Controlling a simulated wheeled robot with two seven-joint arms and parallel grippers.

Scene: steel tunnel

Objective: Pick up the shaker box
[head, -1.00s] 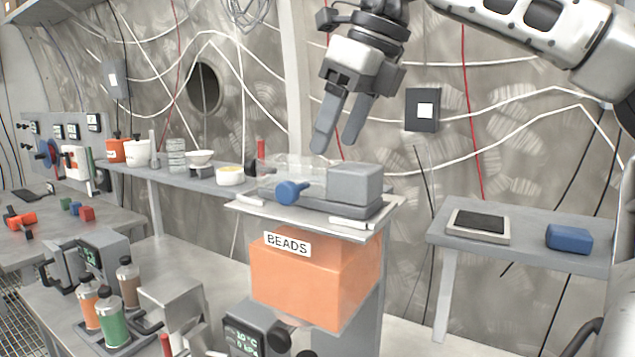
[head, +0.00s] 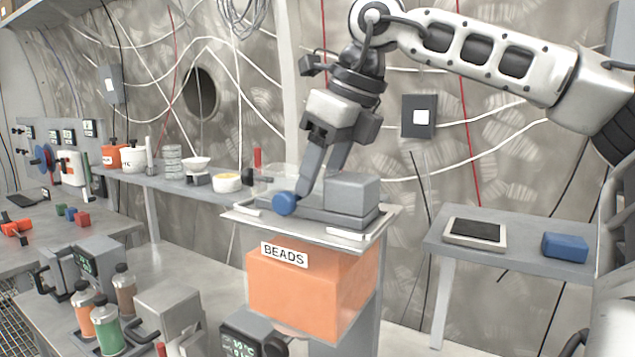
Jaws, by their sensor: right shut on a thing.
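The shaker box is a grey unit with a raised block (head: 353,193), a flat base and a blue knob (head: 285,204) at its left end. It stands on a pale shelf plate (head: 240,213) above the orange BEADS bin (head: 310,285). My right gripper (head: 315,183) points down from above, its fingers at the shaker box just left of the raised block. It is shut on the shaker box; the exact finger contact is partly hidden. The box still appears to rest on the plate. My left gripper is not in view.
A clear container (head: 270,176) stands behind the knob. A side table (head: 525,243) at the right holds a dark-topped pad (head: 475,233) and a blue block (head: 565,247). Bottles (head: 105,325) and devices crowd the lower left. A wall box (head: 418,117) hangs behind my arm.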

